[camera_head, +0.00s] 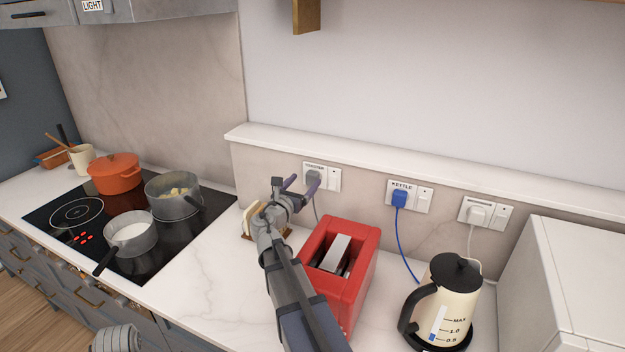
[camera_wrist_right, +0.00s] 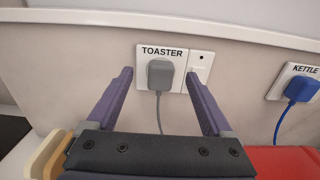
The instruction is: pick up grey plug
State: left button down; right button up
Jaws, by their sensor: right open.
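The grey plug (camera_head: 315,177) sits in the wall socket labelled TOASTER, behind the red toaster. In the right wrist view the grey plug (camera_wrist_right: 160,74) is upright in the socket's left half, with a grey cord hanging from its lower edge. My right gripper (camera_head: 303,184) is open in front of the socket. In the wrist view its two purple fingers (camera_wrist_right: 160,80) stand left and right of the plug, with a gap on each side and nothing between them touching. The exact distance to the wall is hard to tell. My left gripper is not in view.
The red toaster (camera_head: 365,260) stands beside my right arm. A blue plug (camera_head: 400,198) sits in the KETTLE socket, with a white plug (camera_head: 477,214) farther right. A cream kettle (camera_head: 458,295) stands at the right, and the hob with pots (camera_head: 116,174) lies left. A ledge (camera_head: 420,170) runs above the sockets.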

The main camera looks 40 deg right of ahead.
aim_at(311, 176)
jog(key=x, duration=0.4)
jog(key=shift+w+d+f, duration=0.1)
jog(key=shift+d, duration=0.25)
jog(key=shift+c, duration=0.2)
grip_shut()
